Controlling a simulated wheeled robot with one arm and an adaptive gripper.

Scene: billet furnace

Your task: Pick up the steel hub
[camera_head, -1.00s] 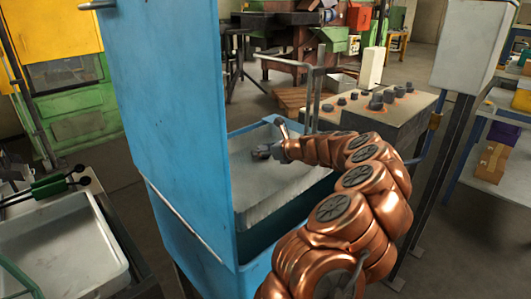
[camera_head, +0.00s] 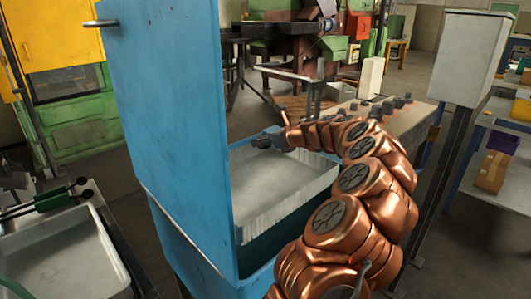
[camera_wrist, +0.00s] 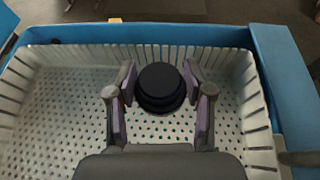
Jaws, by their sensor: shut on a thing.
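The steel hub (camera_wrist: 161,87) is a dark, round, stepped piece in the wrist view. My gripper (camera_wrist: 161,98) has one finger on each side of it and is shut on it. In the head view my gripper (camera_head: 264,141) is above the far part of the white basket (camera_head: 285,205), level with or over its rim. The hub is too small and dark there to tell from the fingers. The basket has a perforated floor and slatted walls, and it sits in a blue bin (camera_wrist: 262,62). Its visible floor is otherwise empty.
A tall blue panel (camera_head: 170,120) stands upright along the bin's left side. A grey bench (camera_head: 408,122) with several dark parts is behind my arm at right. A grey box on a post (camera_head: 463,58) stands further right. A white tray (camera_head: 62,255) is at lower left.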

